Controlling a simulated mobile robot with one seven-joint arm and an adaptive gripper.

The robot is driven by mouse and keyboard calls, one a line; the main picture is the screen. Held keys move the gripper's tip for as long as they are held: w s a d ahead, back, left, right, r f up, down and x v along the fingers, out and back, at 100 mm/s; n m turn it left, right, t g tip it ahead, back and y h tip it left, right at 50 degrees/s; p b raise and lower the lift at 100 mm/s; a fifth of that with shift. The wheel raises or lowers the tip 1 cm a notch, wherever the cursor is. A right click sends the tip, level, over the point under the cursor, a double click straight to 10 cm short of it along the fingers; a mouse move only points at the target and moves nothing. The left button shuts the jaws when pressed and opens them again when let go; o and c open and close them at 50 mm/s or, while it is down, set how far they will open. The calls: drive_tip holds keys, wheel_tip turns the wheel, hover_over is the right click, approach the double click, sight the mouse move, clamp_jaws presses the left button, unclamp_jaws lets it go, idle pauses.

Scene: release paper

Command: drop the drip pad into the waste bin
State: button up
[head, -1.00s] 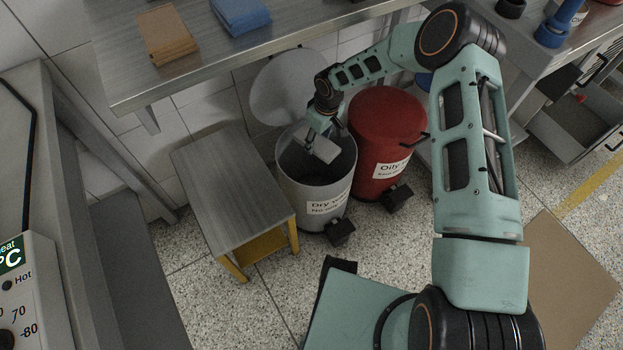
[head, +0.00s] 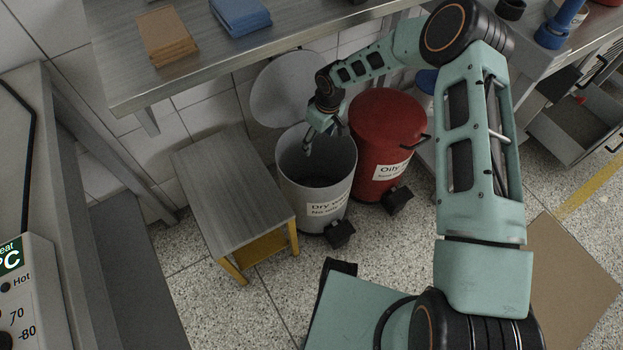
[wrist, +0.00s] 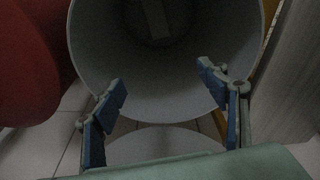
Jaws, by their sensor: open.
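The waste bin (head: 297,192) is a light grey cylinder with a label beginning "Dry", its round lid (head: 280,90) standing open behind it. My gripper (head: 314,143) is over the bin's mouth, open and empty. In the wrist view, my gripper's two blue-padded fingers (wrist: 162,80) are spread apart in front of the bin's inner wall (wrist: 110,50). A pale flat strip, which looks like the drip pad (wrist: 156,18), lies deep inside the bin, dim and partly cut off by the frame's top edge. The pad is not visible in the head view.
A red bin (head: 385,135) labelled "Oily" stands close on the right. A low metal-topped stool (head: 225,185) stands on the left. The bench (head: 190,70) above holds brown pads (head: 167,38) and blue pads (head: 240,15). Floor in front is partly clear.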

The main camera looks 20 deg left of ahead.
drive_tip(key=r, duration=0.5)
drive_tip(key=shift+s+d+r, duration=0.15)
drive_tip(key=shift+d+r, duration=0.15)
drive_tip(key=shift+d, duration=0.1)
